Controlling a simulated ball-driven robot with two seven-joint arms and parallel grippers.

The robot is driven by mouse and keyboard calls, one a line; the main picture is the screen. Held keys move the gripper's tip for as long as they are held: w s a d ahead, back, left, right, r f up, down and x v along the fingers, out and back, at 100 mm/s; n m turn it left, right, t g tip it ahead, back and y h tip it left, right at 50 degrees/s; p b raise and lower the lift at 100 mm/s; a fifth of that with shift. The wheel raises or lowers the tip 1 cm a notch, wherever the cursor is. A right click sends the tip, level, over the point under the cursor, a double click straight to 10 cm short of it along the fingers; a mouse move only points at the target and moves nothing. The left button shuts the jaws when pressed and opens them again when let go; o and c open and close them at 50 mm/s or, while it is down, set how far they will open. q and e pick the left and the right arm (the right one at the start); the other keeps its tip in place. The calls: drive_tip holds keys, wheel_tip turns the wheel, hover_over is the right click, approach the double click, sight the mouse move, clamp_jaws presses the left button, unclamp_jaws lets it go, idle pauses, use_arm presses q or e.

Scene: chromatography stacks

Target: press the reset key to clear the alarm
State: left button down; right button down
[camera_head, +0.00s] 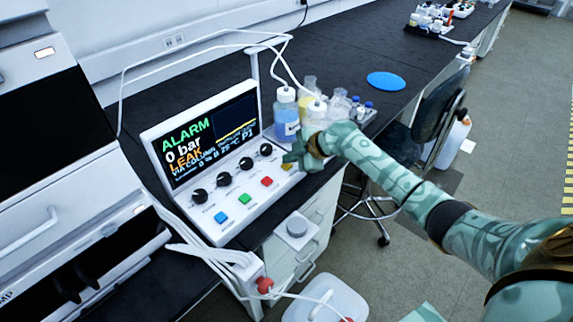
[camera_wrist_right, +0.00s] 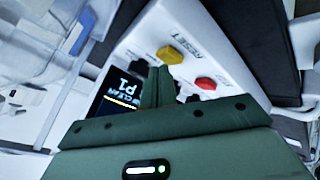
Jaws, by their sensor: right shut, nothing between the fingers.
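The control box (camera_head: 228,215) stands on the dark bench, its screen (camera_head: 212,140) reading ALARM, 0 bar and LEAK. Its yellow key (camera_wrist_right: 170,54) has the word RESET printed beside it in the right wrist view; in the head view this key (camera_head: 287,167) is partly covered by my gripper. My right gripper (camera_head: 290,158) is shut and empty, just above the panel's right end. In the wrist view its closed fingers (camera_wrist_right: 156,86) point toward the yellow key, with the tips a little short of it; contact cannot be made out. My left gripper is not in view.
A red key (camera_head: 267,182), a green key (camera_head: 245,199) and a blue key (camera_head: 220,216) sit along the panel, below several black knobs (camera_head: 224,178). Bottles, one with blue liquid (camera_head: 286,118), stand just behind my gripper. White tubes arch over the box.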

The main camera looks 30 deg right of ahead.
sight(290, 166)
drive_tip(key=shift+f+b, duration=0.3)
drive_tip(key=shift+f, duration=0.25)
idle(0.4)
drive_tip(key=shift+r, duration=0.1)
drive_tip(key=shift+r+p, duration=0.7)
drive_tip(key=shift+r, duration=0.2)
wheel_tip(290, 166, up, 5)
drive_tip(key=p, duration=0.4)
drive_tip(key=shift+r, duration=0.1)
idle(0.7)
